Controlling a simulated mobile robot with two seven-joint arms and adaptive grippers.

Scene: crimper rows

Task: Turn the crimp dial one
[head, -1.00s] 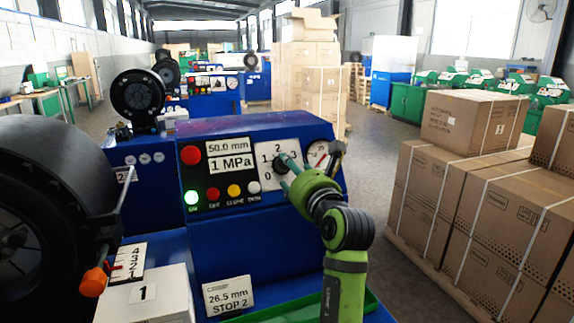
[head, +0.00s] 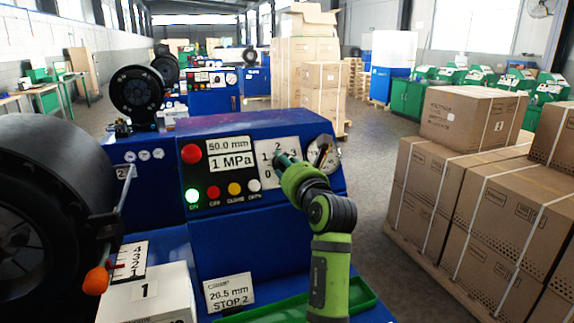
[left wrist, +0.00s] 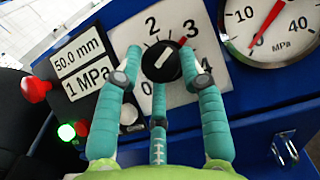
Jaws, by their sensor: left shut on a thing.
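The crimp dial (left wrist: 161,60) is a black round knob on a white numbered plate (left wrist: 172,95). In the left wrist view its red mark points up and right, toward the 3. The 2 and 0 also show; fingers cover other numbers. My left gripper (left wrist: 160,62) has teal fingers shut on the knob, one on each side, with a third finger below. In the head view my left gripper (head: 284,160) is at the dial plate (head: 264,150) and hides most of the knob.
A pressure gauge (head: 325,153) sits right of the dial. Left of it are a display reading 50.0 mm and 1 MPa (head: 230,153), a red button (head: 191,153) and a lit green button (head: 193,196). Strapped cartons (head: 460,200) stand at the right. A card reads STOP 2 (head: 229,293).

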